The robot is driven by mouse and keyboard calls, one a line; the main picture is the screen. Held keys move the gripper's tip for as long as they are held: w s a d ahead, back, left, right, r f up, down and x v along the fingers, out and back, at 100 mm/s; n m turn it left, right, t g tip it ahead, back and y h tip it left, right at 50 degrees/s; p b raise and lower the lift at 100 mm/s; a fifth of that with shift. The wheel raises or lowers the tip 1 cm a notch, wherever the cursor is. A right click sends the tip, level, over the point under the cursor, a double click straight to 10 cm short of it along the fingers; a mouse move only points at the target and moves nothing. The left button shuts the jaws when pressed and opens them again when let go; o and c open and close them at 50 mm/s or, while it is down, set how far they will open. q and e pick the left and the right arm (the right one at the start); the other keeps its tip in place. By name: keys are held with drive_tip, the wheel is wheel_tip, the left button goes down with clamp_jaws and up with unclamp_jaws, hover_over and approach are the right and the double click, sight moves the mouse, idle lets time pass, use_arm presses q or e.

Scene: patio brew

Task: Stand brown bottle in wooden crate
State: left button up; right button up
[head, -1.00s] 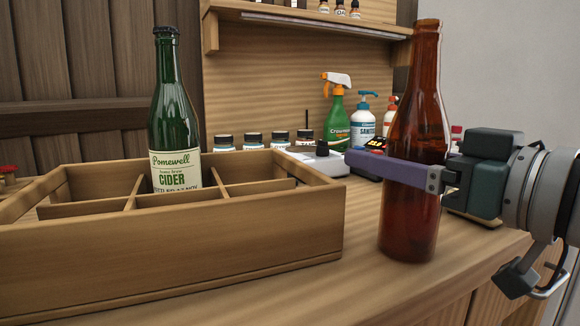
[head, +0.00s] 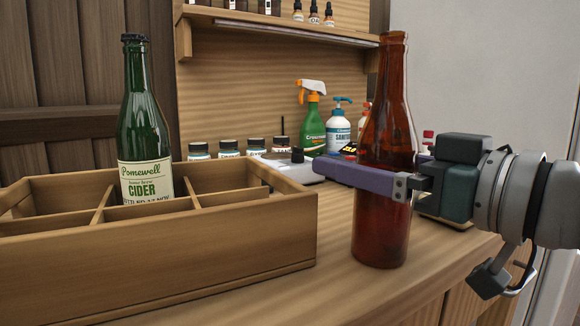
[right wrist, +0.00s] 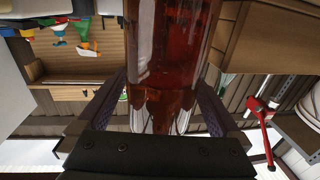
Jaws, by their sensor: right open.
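The brown bottle (head: 384,140) stands upright on the counter, right of the wooden crate (head: 170,250). My right gripper (head: 345,172) is open around the bottle's body, one finger passing in front of it in the head view; the other finger is mostly hidden behind the glass. In the right wrist view the bottle (right wrist: 170,60) fills the space between the two fingers (right wrist: 165,105). The crate has dividers, and a green cider bottle (head: 145,130) stands in one of its compartments. Other compartments look empty. My left gripper is out of view.
Behind the crate are several small jars (head: 228,148), a green spray bottle (head: 312,125), a white pump bottle (head: 339,128) and a pale flat device (head: 290,165). A shelf (head: 280,22) with small bottles hangs above. Bare counter (head: 320,235) lies between crate and brown bottle.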

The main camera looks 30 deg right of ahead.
sight(413, 175)
drive_tip(key=v, duration=1)
drive_tip(key=shift+s, duration=0.1)
drive_tip(key=shift+s+d, duration=0.15)
drive_tip(key=shift+s, duration=0.5)
